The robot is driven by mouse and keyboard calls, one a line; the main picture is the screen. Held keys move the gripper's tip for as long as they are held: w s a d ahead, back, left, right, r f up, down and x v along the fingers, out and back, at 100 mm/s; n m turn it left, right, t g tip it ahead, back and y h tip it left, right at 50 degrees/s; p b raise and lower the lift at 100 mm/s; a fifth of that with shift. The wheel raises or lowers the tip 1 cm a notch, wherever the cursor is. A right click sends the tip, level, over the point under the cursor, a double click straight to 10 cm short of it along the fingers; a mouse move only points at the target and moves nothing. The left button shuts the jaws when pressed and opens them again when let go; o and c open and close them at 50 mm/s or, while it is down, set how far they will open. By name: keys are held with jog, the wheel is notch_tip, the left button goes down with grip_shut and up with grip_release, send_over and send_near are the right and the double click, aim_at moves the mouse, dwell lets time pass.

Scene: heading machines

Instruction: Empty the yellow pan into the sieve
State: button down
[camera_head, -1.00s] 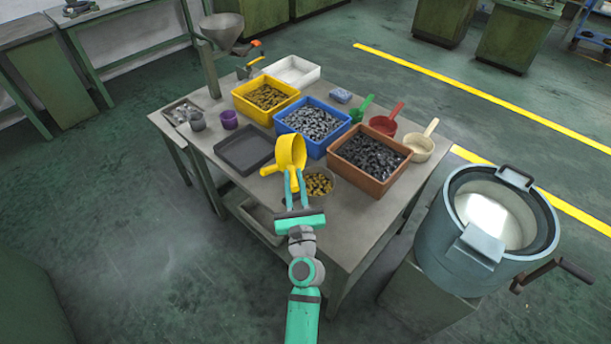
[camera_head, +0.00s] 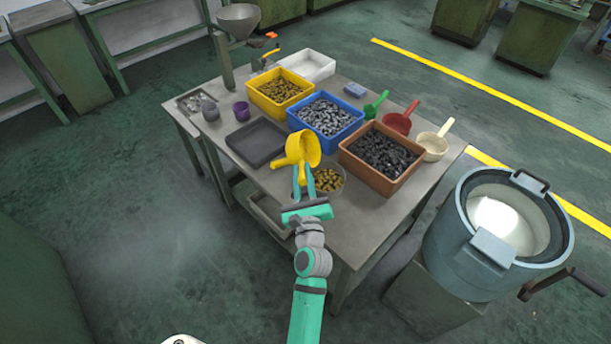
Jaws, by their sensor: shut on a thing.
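The yellow pan (camera_head: 298,153) is held up over the table's front part, tipped on its side with its mouth toward the right and its handle to the left. My gripper (camera_head: 304,178) is shut on it from the front; the exact grip is hard to make out. A round bowl-like vessel (camera_head: 343,186), which looks like the sieve, stands on the table just right of and below the pan. Brass-coloured pieces (camera_head: 327,180) lie in it. My gripper partly covers its left side. I cannot see any pieces inside the pan.
Yellow (camera_head: 258,101), blue (camera_head: 341,133) and brown (camera_head: 387,188) bins of small parts stand behind and right. A dark empty tray (camera_head: 256,143) lies left. Red (camera_head: 398,122), green (camera_head: 374,106) and cream (camera_head: 436,142) scoops stand at the right. A large drum machine (camera_head: 466,245) is beside the table.

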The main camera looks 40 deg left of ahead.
jog(key=n, duration=0.1)
jog(key=a+n, duration=0.1)
jog(key=n+g, duration=0.1)
jog(key=shift+s+a+r+h, duration=0.35)
jog(key=shift+a+h, duration=0.05)
jog(key=shift+s+a+r+n+g+h, duration=0.2)
jog(key=shift+a+n+h, duration=0.3)
jog(key=shift+n, duration=0.55)
jog(key=shift+s+a+r+n+g+h, duration=0.15)
jog(key=shift+a+n+g+h, duration=0.1)
jog(key=shift+n+h, duration=0.6)
jog(key=shift+s+a+r+n+g+h, duration=0.15)
jog(key=shift+a+n+g+h, duration=0.2)
jog(key=shift+n, duration=0.85)
jog(key=shift+f, duration=0.1)
